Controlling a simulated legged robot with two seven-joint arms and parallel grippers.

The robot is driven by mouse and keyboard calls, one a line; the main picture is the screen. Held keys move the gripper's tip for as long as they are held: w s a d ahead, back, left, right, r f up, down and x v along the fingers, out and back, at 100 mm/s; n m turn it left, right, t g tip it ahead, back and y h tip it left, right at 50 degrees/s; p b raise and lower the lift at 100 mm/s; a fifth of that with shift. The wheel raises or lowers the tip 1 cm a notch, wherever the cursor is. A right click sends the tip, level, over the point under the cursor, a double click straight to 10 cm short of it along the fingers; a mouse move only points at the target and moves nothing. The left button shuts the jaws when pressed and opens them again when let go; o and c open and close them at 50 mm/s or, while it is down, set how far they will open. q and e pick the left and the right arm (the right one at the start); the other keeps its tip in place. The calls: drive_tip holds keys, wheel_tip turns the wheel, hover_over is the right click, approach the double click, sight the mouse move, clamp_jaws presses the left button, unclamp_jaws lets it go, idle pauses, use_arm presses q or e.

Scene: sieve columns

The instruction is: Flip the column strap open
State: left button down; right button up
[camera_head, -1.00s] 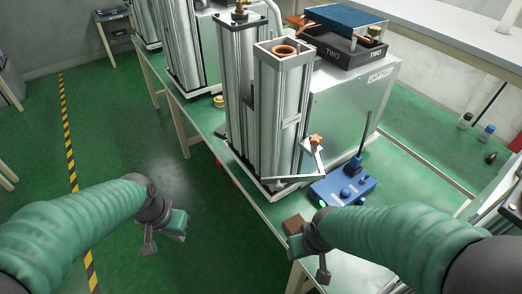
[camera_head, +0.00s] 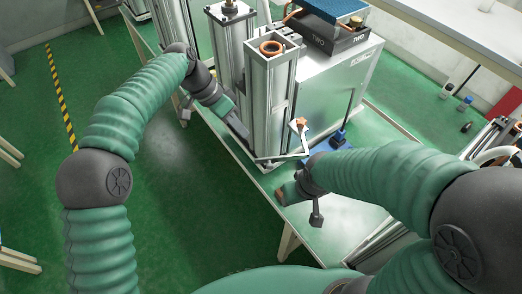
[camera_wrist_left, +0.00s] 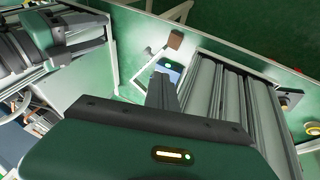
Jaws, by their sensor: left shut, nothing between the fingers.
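The silver column (camera_head: 268,105) stands upright on the green table, with a copper ring (camera_head: 271,47) at its top. A thin pale metal strap (camera_head: 281,158) runs by its lower front and bends up to an orange knob (camera_head: 301,123). The column's ribbed side also shows in the wrist view (camera_wrist_left: 222,92). My left gripper (camera_head: 242,136) is shut and empty, just left of the column's lower part; I cannot tell whether it touches. Its fingers show in the wrist view (camera_wrist_left: 162,92). My right gripper (camera_head: 316,218) hangs over the table's front corner; its jaw state is unclear.
A blue control box (camera_head: 341,142) is partly hidden behind my right arm. A silver cabinet (camera_head: 335,85) with a black tray (camera_head: 327,40) stands behind the column. Open green floor lies to the left.

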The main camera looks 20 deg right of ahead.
use_arm(q)
drive_tip(key=p, duration=0.2)
approach(268, 163)
wheel_tip(268, 163, down, 3)
drive_tip(key=w+d, duration=0.1)
drive_tip(key=w, duration=0.1)
drive_tip(key=shift+s+d+f+p, duration=0.15)
drive_tip(key=shift+s+d+f, duration=0.1)
drive_tip(key=shift+s, duration=0.25)
drive_tip(key=shift+s+d+f+p, duration=0.15)
drive_tip(key=shift+s+d+f, duration=0.15)
drive_tip(key=shift+s, duration=0.2)
drive_tip(key=shift+s+d+f, duration=0.2)
drive_tip(key=shift+s+f, duration=0.1)
drive_tip(key=shift+s, duration=0.2)
drive_tip(key=shift+f, duration=0.1)
drive_tip(key=shift+s, duration=0.1)
